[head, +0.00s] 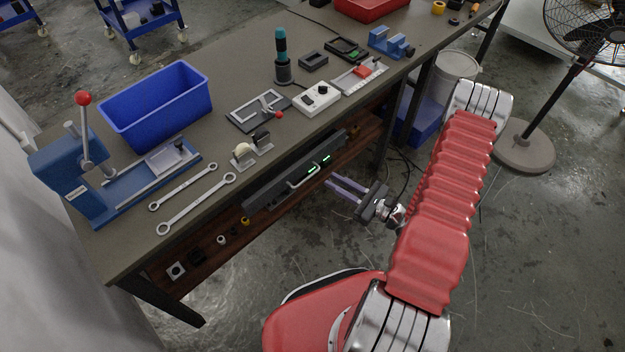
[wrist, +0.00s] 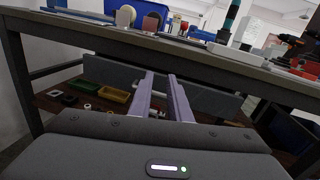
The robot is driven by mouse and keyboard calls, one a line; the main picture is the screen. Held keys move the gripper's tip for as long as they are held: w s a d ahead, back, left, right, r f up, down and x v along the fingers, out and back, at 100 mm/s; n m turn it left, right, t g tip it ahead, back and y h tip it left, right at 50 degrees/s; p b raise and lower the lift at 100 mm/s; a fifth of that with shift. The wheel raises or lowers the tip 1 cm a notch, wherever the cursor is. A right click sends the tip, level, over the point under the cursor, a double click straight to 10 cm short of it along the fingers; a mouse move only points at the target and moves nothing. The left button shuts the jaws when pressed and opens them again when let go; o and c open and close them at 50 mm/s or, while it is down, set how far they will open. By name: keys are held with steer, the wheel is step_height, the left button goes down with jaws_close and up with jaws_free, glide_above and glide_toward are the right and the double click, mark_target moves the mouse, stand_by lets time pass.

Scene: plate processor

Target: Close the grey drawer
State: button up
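The grey drawer (head: 270,192) is under the front edge of the workbench, its dark grey front facing me with a light bar handle (head: 303,176) and small green marks. How far it stands out from the bench is hard to tell. In the wrist view its front (wrist: 112,74) shows behind my fingers. My gripper (head: 331,182) is in front of the drawer, its two pale lilac fingers parallel with a gap between them. In the wrist view the fingers (wrist: 162,78) point at the drawer front and overlap the handle; contact is unclear. I see nothing held.
The workbench top (head: 215,165) carries a blue bin (head: 155,112), a blue lever press (head: 72,172), wrenches (head: 195,205) and small devices. A lower shelf (head: 215,262) holds small parts. A fan (head: 525,145) stands at right. The floor before the bench is mostly clear.

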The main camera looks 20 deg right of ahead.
steer(key=s+a+r+n+g+y, duration=0.1)
steer(key=s+a+r+n+g, duration=0.2)
steer(key=a+r+n+g, duration=0.6)
steer(key=s+a+r+n+g+y, duration=0.1)
steer(key=s+a+r+n+g, duration=0.35)
steer(key=a+r+n, duration=0.5)
steer(key=s+d+r+n+t+h, duration=0.2)
steer(key=s+r+n+h, duration=0.2)
steer(key=r, duration=0.5)
steer(key=s+d+r+n+t+h, duration=0.2)
steer(key=s+r+n+h, duration=0.3)
steer(key=r, duration=0.4)
steer(key=d+n+h, duration=0.1)
steer(key=h, duration=0.1)
steer(key=shift+d+h, duration=0.25)
steer(key=shift+h, duration=0.15)
steer(key=shift+s+a+r, duration=0.1)
steer(key=shift+a, duration=0.05)
